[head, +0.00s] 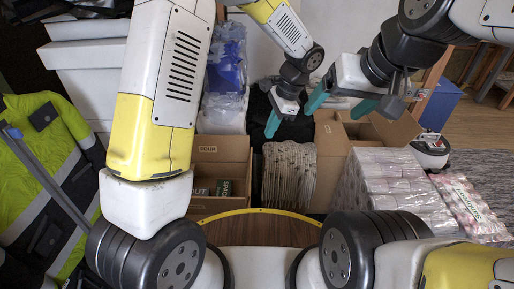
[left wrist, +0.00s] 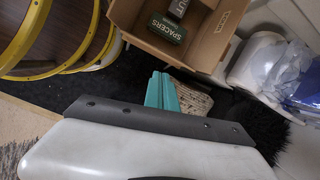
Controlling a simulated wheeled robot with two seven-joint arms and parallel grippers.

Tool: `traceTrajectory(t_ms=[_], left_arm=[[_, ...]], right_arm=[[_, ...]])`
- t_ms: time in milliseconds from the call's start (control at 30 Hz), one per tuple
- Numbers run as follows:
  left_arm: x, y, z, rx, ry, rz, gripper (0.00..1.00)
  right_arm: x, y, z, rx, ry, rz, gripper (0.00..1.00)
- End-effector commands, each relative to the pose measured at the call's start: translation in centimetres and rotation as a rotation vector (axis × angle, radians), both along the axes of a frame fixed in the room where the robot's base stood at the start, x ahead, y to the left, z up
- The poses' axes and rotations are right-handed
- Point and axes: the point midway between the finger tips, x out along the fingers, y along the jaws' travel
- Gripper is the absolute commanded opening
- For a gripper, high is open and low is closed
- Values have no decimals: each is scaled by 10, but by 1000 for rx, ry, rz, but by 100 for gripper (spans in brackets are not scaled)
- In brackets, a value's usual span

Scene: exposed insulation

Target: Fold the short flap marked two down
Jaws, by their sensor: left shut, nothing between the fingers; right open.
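An open cardboard box (head: 233,150) stands left of centre in the head view, with a flap marked FOUR upright at its back. It also shows in the left wrist view (left wrist: 188,52), holding a dark green SPACERS pack (left wrist: 167,28). I cannot make out a flap marked two; my arm hides the box's left side in the head view. My left gripper (head: 272,125) is shut and empty, right of the FOUR flap and apart from the box. Its teal fingers show together in the left wrist view (left wrist: 162,92). My right gripper (head: 340,101) is open and empty, further right.
A second open cardboard box (head: 332,150) stands behind wrapped rolls (head: 395,190) at the right. A pale bundle (head: 289,175) lies between the boxes. Blue bags (head: 226,65) stand behind. A high-visibility jacket (head: 45,125) is at the left. Open floor (head: 480,125) shows far right.

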Motion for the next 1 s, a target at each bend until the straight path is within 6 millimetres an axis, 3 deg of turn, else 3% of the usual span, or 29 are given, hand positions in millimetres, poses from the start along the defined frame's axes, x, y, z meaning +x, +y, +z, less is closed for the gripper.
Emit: traceTrajectory(t_ms=[33, 200, 400, 567, 900, 1000], left_arm=[[1, -13, -22, 29, 31, -55, 0], [3, -40, -67, 96, 89, -190, 0], [3, -48, -88, 126, 113, -245, 0], [3, -41, -103, 127, 116, -245, 0], [2, -12, -168, 127, 117, -244, 0], [3, -1, -179, 125, 114, -243, 0]], right_arm=[[0, 0, 0, 0, 0, 0, 81], [0, 0, 0, 0, 0, 0, 81], [0, 0, 0, 0, 0, 0, 81], [0, 0, 0, 0, 0, 0, 81], [0, 0, 0, 0, 0, 0, 81], [0, 0, 0, 0, 0, 0, 81]])
